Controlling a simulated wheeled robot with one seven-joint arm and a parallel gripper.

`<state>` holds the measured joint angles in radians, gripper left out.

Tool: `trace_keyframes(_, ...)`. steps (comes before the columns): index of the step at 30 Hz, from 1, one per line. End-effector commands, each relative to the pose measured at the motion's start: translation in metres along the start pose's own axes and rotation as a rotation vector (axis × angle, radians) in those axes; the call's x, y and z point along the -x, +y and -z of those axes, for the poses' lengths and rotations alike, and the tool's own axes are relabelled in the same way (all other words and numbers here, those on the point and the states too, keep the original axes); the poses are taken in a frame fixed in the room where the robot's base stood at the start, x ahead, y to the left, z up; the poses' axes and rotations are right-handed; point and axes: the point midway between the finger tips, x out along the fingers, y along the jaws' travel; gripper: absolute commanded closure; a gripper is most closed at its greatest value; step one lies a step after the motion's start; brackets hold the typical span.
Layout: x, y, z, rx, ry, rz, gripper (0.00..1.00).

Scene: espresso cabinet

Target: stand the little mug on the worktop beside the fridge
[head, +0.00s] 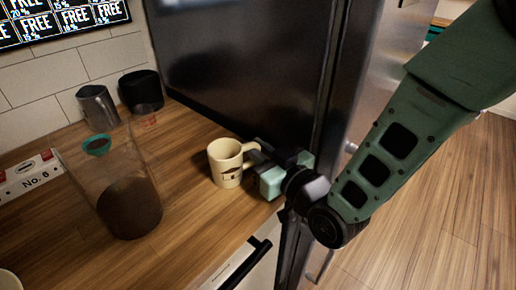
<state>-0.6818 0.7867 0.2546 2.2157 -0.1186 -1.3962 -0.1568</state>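The little mug (225,166) is cream with a small dark print and stands upright on, or just above, the wooden worktop (185,210) near its right end. Its handle points right, toward my gripper (260,160). My gripper reaches in from the right, and its fingertips are at the handle. The fingers look closed around the handle, but the exact contact is partly hidden. The dark fridge (255,70) stands right behind the mug and the gripper.
A clear container of dark grounds (130,207) stands left of the mug. A metal pitcher (97,107) and a black canister (141,91) are at the back by the tiled wall. Worktop in front of the mug is clear.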

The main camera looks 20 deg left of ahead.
Motion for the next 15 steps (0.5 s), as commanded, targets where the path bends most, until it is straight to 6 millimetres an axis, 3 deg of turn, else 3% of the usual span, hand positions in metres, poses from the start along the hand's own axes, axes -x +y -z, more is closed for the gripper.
trace_keyframes(1,0.0001,0.0001,-0.0004,0.0,-0.001,0.0,0.75)
trace_keyframes(2,0.0001,0.0001,-0.0002,0.0,-0.001,0.0,0.67)
trace_keyframes(3,0.0001,0.0001,-0.0002,0.0,-0.001,0.0,0.65)
trace_keyframes(15,0.0039,0.0001,0.0026,0.0,-0.003,0.0,0.65)
